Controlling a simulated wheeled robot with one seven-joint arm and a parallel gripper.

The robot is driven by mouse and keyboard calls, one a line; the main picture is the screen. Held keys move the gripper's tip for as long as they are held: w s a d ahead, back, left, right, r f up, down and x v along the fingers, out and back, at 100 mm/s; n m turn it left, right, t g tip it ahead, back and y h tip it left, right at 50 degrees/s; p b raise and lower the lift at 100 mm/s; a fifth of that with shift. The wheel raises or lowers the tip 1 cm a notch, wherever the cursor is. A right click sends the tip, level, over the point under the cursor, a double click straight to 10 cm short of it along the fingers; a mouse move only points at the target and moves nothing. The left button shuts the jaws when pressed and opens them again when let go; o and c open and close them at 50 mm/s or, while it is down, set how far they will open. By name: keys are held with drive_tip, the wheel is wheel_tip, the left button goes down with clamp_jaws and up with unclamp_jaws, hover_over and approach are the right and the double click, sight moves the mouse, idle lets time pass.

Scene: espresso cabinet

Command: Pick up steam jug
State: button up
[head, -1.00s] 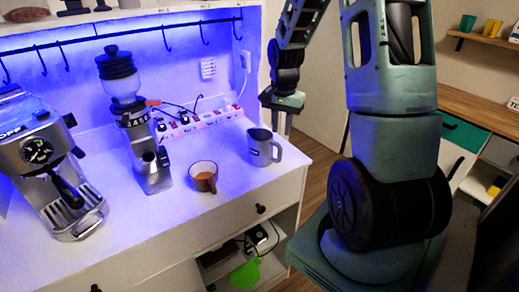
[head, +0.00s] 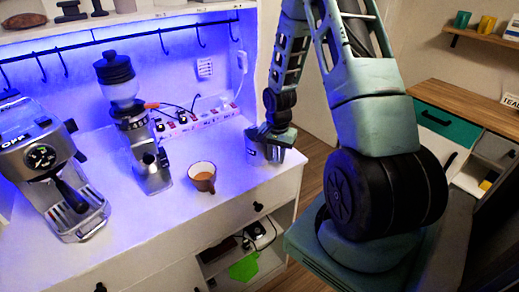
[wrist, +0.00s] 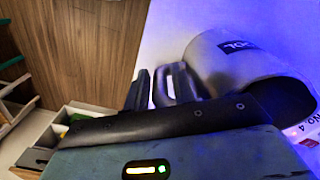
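The steam jug (wrist: 235,62) is a grey metal pitcher with a dark label, standing upright at the counter's right end. In the head view the jug (head: 257,152) is partly hidden by my gripper (head: 277,143), which is at its upper right, by the handle side. In the wrist view the jug's handle (wrist: 180,84) points left, towards a dark finger of my gripper (wrist: 140,90). A narrow gap shows between finger and handle. The other finger is not clear, so I cannot tell how far apart the fingers are.
A brown cup (head: 202,177) stands left of the jug on the white counter (head: 215,222). A grinder (head: 146,155) and espresso machine (head: 50,170) stand further left. A power strip (head: 200,118) with cables lies behind. The counter's right edge is close to the jug.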

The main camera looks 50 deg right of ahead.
drive_tip(key=shift+f, duration=0.1)
clamp_jaws()
idle(0.3)
